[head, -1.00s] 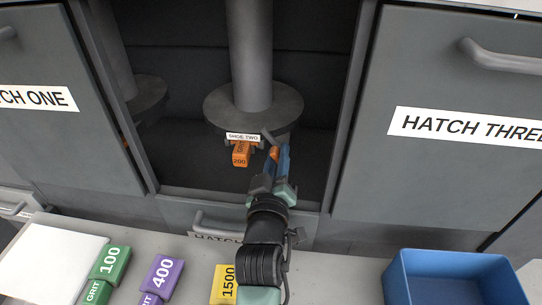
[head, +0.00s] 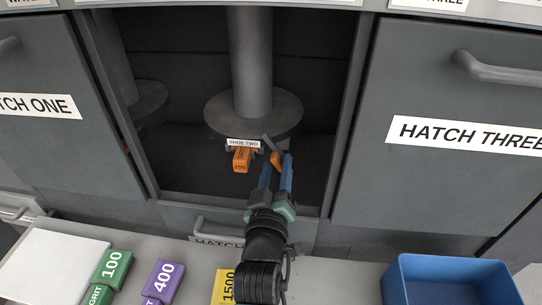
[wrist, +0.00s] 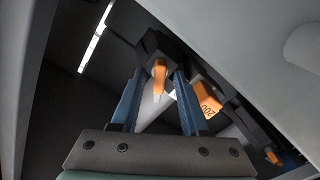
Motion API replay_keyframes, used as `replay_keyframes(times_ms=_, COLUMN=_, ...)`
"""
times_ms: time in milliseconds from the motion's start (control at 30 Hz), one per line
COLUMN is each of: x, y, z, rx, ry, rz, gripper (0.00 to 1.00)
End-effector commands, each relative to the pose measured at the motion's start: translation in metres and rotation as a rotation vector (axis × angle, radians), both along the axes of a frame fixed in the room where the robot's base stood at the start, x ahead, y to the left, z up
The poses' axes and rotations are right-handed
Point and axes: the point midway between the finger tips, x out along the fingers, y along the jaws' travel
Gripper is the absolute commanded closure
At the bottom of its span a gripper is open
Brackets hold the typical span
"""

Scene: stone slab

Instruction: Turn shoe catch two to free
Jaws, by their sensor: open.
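The shoe two label (head: 243,143) is on the front of the round shoe (head: 222,115) under the column in the open middle bay. An orange block marked 200 (head: 241,160) sits beneath the label; it also shows in the wrist view (wrist: 207,101). The catch, a dark lever with an orange tip (head: 276,159), sticks out just right of the label. My gripper (head: 278,164) is open, its blue fingers on either side of the orange tip. In the wrist view the tip (wrist: 159,76) lies between the fingertips, with a gap visible; contact is unclear.
Hatch one (head: 50,140) and hatch three (head: 440,175) flank the bay. On the counter are a white pad (head: 50,268), green, purple and yellow grit blocks (head: 163,278) and a blue bin (head: 450,283). A second shoe (head: 150,97) shows at the left.

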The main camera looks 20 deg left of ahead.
Motion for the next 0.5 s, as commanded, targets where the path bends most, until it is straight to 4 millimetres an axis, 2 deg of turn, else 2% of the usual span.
replay_keyframes(times_ms=500, x=-0.038, y=-0.011, z=0.002, rx=0.001, ry=0.000, rz=-0.001, gripper=0.55)
